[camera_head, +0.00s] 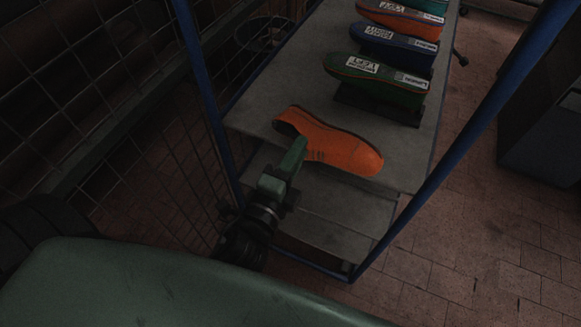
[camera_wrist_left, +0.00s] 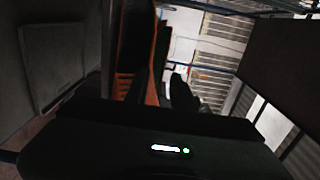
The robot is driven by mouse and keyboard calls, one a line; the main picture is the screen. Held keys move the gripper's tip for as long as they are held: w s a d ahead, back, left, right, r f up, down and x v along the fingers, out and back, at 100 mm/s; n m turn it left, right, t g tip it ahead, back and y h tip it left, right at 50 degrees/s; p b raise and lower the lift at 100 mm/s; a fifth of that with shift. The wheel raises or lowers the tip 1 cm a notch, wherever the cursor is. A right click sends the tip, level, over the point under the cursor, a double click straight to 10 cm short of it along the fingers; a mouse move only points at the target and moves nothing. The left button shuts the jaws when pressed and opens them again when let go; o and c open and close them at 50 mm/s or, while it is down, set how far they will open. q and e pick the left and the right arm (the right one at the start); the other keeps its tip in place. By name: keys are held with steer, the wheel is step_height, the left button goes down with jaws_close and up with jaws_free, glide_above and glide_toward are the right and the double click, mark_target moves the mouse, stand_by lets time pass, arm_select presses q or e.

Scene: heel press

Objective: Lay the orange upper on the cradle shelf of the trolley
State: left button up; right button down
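The orange upper (camera_head: 336,147) shows at the front end of the trolley's upper shelf (camera_head: 262,98), its toe pointing right. It overlaps the shelf's front edge in the head view; I cannot tell whether it rests on the shelf or hangs just above it. My left gripper (camera_head: 294,154) comes from below and is at the near side of the upper. In the left wrist view the orange upper (camera_wrist_left: 158,62) lies between the dark fingers, which appear closed on it. Its far side is hidden. My right gripper is not in view.
A green shoe (camera_head: 376,82), a blue one (camera_head: 394,45) and more stand in a row on dark supports further back. Blue trolley posts (camera_head: 205,75) flank the shelf. A lower shelf (camera_head: 330,222) sits below. Wire mesh (camera_head: 90,70) is at the left, a dark cabinet (camera_head: 545,130) at the right.

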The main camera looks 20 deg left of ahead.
arm_select(q)
steer(key=shift+s+b, duration=0.55)
steer(key=shift+s, duration=1.4)
